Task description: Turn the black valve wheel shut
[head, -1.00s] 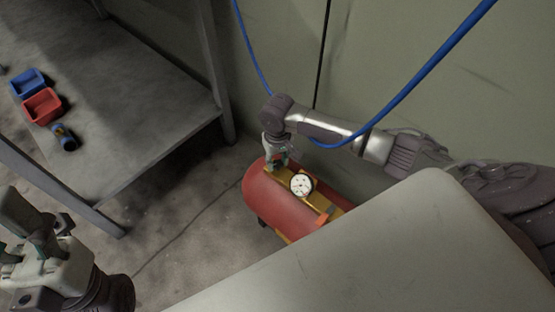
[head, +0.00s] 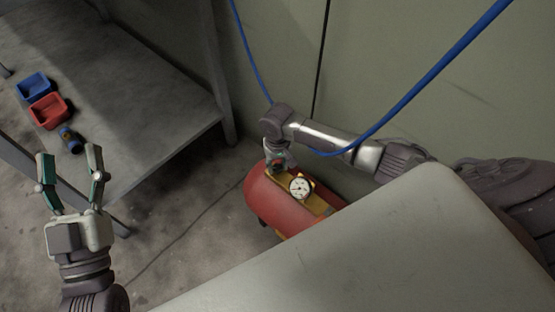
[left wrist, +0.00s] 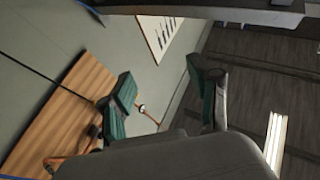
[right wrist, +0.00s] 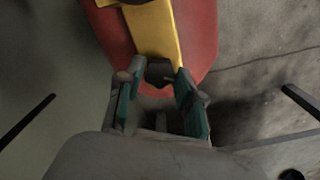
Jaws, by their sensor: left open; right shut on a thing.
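The red compressor tank (head: 285,205) stands on the floor by the wall, with a yellow top plate (head: 315,203) and a white dial gauge (head: 300,187). My right gripper (head: 276,164) points down at the tank's far end. In the right wrist view its fingers (right wrist: 157,90) are closed around a dark piece (right wrist: 159,71) at the end of the yellow plate, which appears to be the black valve wheel. The fingers mostly hide it, and its turn position cannot be told. My left gripper (head: 70,160) is open and empty, raised at the left, well away from the tank.
A blue hose (head: 425,85) hangs in front of the wall. A pale panel (head: 340,255) covers the lower right.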

